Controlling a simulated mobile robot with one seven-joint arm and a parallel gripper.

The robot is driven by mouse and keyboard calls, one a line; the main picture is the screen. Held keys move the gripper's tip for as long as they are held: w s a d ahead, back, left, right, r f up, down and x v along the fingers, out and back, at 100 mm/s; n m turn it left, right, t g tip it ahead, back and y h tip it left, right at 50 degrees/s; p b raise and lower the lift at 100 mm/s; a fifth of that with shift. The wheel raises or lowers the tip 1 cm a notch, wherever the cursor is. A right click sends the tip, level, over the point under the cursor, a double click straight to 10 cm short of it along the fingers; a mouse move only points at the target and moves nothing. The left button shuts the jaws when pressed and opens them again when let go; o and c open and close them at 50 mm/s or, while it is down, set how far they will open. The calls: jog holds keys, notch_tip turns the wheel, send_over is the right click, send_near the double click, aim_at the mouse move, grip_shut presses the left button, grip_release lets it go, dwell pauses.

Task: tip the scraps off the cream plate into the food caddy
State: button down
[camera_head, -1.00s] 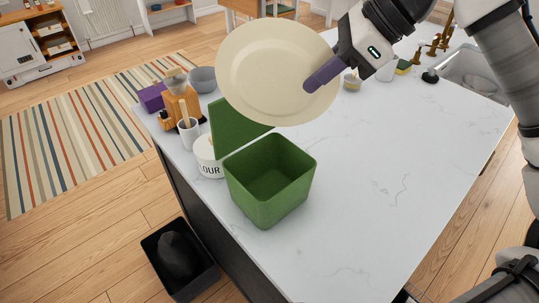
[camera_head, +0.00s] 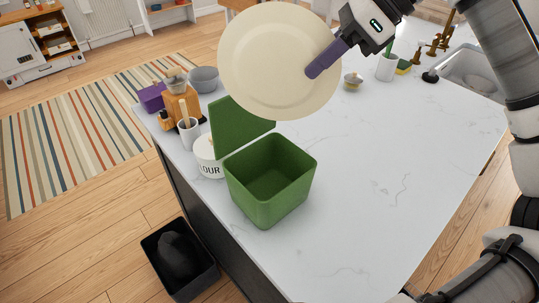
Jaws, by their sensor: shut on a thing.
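The cream plate (camera_head: 270,65) is held up in the air above the far side of the counter, steeply tilted so a broad round face shows to the camera. No scraps show on that face. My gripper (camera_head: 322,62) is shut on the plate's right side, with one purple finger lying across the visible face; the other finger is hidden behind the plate. The green food caddy (camera_head: 268,205) stands open on the counter below and nearer than the plate. Its lid (camera_head: 235,125) is raised at the back left. The part of the caddy floor that shows looks empty.
A white flour canister (camera_head: 208,160), a utensil pot (camera_head: 189,134), a wooden grinder-like item (camera_head: 181,98) and a grey bowl (camera_head: 203,79) line the counter's left edge. A sink (camera_head: 475,75) is at the back right. The counter right of the caddy is clear.

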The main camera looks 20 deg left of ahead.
jog(key=shift+w+r+g, duration=0.3)
jog(key=shift+w+r, duration=0.05)
jog(key=shift+w+a+f+m+g, duration=0.1)
jog(key=shift+w+m+g, duration=0.1)
jog(key=shift+w+g, duration=0.25)
jog(key=shift+w+a+f+m+g, duration=0.1)
jog(key=shift+w+m+g, duration=0.1)
jog(key=shift+w+g, duration=0.2)
dwell(0.4)
dwell(0.7)
